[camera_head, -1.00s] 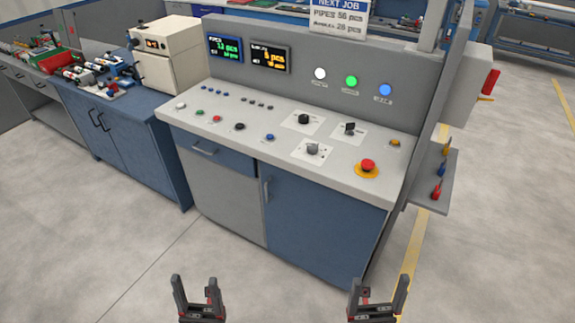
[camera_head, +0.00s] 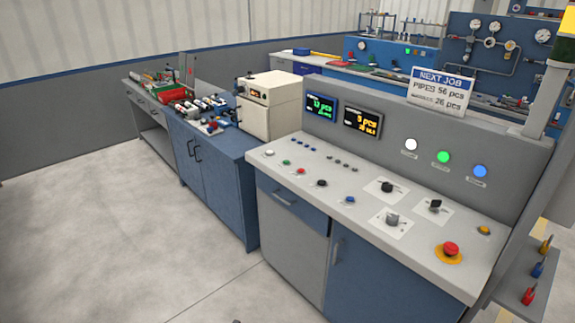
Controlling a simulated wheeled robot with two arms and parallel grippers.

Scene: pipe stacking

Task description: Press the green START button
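The control console (camera_head: 330,215) stands at the right with a light grey sloping top. A small green button (camera_head: 286,162) sits near the top's left end, between a white button (camera_head: 269,152) and a red button (camera_head: 300,171). Its label is too small to read. A round green light (camera_head: 443,157) glows on the upright back panel, between a white light (camera_head: 411,144) and a blue light (camera_head: 480,171). Neither of my grippers can be made out in the head view.
A red mushroom button (camera_head: 450,249) on a yellow base and several knobs are on the console's right part. A beige box (camera_head: 268,106) stands left of the console on a blue cabinet (camera_head: 213,178). Open floor (camera_head: 110,235) lies at the front left.

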